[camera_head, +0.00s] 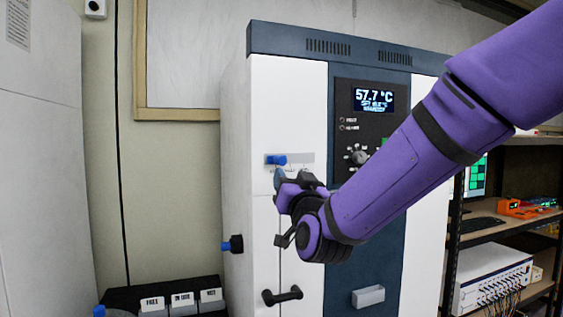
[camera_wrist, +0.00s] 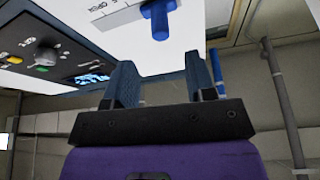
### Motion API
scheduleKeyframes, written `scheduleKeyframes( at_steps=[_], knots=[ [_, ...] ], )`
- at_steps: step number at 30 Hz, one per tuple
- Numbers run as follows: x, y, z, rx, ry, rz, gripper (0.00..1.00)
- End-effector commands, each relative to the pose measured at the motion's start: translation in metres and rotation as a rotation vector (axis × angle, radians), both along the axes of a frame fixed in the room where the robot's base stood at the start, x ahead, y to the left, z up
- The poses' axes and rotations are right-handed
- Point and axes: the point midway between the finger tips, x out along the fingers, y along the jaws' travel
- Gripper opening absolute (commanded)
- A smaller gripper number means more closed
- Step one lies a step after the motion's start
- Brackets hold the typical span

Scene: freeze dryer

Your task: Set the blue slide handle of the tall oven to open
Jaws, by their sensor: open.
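The tall oven (camera_head: 287,100) has white side panels and a dark blue middle strip. Its blue slide handle (camera_head: 276,160) sits toward the left end of a light grey slide plate (camera_head: 306,158) on the left white panel. In the wrist view the blue handle (camera_wrist: 159,20) sticks out from the panel, beside a plate printed with OPEN (camera_wrist: 98,9). My gripper (camera_head: 279,178) is just below the handle in the head view. In the wrist view its two fingers (camera_wrist: 160,72) are apart and empty, with the handle ahead between their lines, not touching.
A dark display (camera_head: 374,99) reading 57.7 °C and a knob (camera_head: 357,155) are right of the handle. A black door handle (camera_head: 282,296) is below. A blue-tipped fitting (camera_head: 231,245) projects from the oven's left side. Shelves with equipment (camera_head: 492,280) stand at right.

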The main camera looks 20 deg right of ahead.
Motion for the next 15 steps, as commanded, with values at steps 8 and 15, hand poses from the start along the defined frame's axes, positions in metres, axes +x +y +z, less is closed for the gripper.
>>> scheduleKeyframes(
  at_steps=[8, 15],
  knots=[
    [0.046, -0.003, 0.019, 0.000, 0.000, 0.000, 0.51],
    [0.074, -0.005, 0.031, 0.000, -0.001, 0.001, 0.51]
  ],
)
